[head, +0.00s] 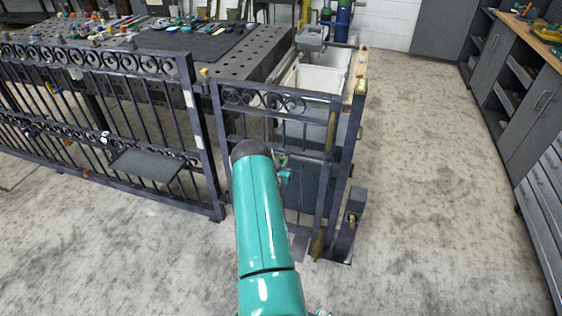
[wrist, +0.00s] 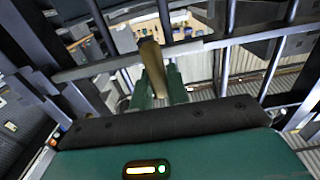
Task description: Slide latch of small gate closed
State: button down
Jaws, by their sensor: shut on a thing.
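The small gate (head: 264,101) is dark iron with a row of scrolls and stands right of the longer fence. In the wrist view, a brass-coloured latch handle (wrist: 153,66) sticks out toward me from a grey horizontal bar (wrist: 205,43). My gripper (wrist: 160,88) has its green fingers on either side of this handle and is shut on it. In the head view my teal arm covers part of the gate, and only a bit of my gripper (head: 284,172) shows. How far the latch bolt reaches is hidden.
A longer scroll fence (head: 110,62) with a dark shelf plate (head: 146,165) stands at left. A short dark post (head: 348,222) stands right of the gate. White bins (head: 318,80) and a perforated table (head: 232,66) are behind. Open floor (head: 435,200) lies right, before grey cabinets (head: 520,110).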

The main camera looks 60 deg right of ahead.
jog(key=s, duration=0.3)
jog(key=s+d, duration=0.1)
jog(key=s, duration=0.1)
jog(key=shift+s, duration=0.3)
jog(key=c, duration=1.4)
grip_release()
jog(key=shift+s, duration=0.1)
jog(key=shift+o, duration=0.2)
jog(key=shift+a, duration=0.1)
jog(key=s+a, duration=0.1)
jog(key=a, duration=1.2)
jog(key=shift+s+a, duration=0.3)
jog(key=shift+s, duration=0.1)
